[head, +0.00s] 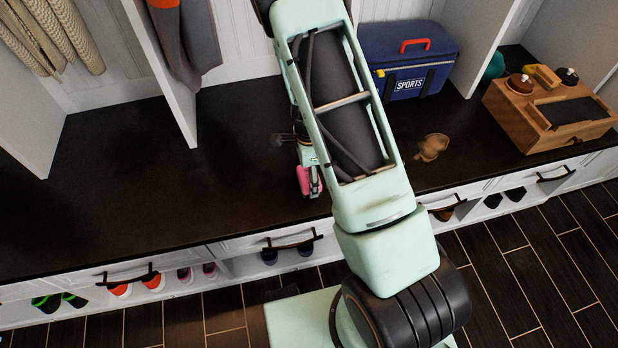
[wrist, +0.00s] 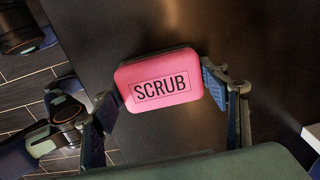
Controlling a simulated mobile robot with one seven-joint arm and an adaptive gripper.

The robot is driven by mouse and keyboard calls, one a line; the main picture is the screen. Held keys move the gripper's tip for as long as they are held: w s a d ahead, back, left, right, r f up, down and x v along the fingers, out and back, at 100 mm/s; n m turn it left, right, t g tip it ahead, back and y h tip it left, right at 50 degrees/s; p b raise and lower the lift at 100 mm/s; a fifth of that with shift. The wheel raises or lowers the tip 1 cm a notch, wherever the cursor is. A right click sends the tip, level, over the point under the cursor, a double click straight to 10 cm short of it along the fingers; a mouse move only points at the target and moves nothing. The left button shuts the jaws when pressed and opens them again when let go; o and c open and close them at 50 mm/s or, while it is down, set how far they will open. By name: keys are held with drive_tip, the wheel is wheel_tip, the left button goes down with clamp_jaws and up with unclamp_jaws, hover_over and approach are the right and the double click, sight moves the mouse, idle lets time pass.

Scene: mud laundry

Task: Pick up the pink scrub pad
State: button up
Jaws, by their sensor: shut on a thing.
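The pink scrub pad (wrist: 150,72), marked "SCRUB", is between the two fingers of my gripper (wrist: 160,90) in the wrist view. One finger pad presses on each short side, and the gripper is shut on it. In the head view, the pink pad (head: 303,179) shows beside my arm, over the dark bench top near its front edge. My gripper (head: 310,180) is partly hidden there behind my arm. I cannot tell how far the pad is above the bench.
The dark bench top (head: 150,200) is clear to the left. Drawer handles (head: 292,241) and shoes line the front below. Divider walls (head: 165,70) rise behind.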

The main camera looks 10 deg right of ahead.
drive_tip(key=shift+r, duration=0.1)
drive_tip(key=shift+r, duration=0.55)
wheel_tip(320, 180, up, 2)
drive_tip(key=shift+r+p, duration=0.25)
drive_tip(key=shift+p, duration=0.35)
drive_tip(key=s+r+p, duration=0.1)
drive_tip(key=s+r, duration=0.1)
drive_tip(key=s+d+r, duration=0.1)
drive_tip(key=s+r, duration=0.1)
drive_tip(key=r, duration=0.1)
drive_tip(key=shift+s+d+r+p, duration=0.1)
drive_tip(key=shift+d+p, duration=0.05)
drive_tip(key=shift+p, duration=0.2)
drive_tip(key=s+d+r+p, duration=0.1)
drive_tip(key=s+d+r, duration=0.2)
drive_tip(key=s, duration=0.6)
drive_tip(key=shift+r, duration=0.55)
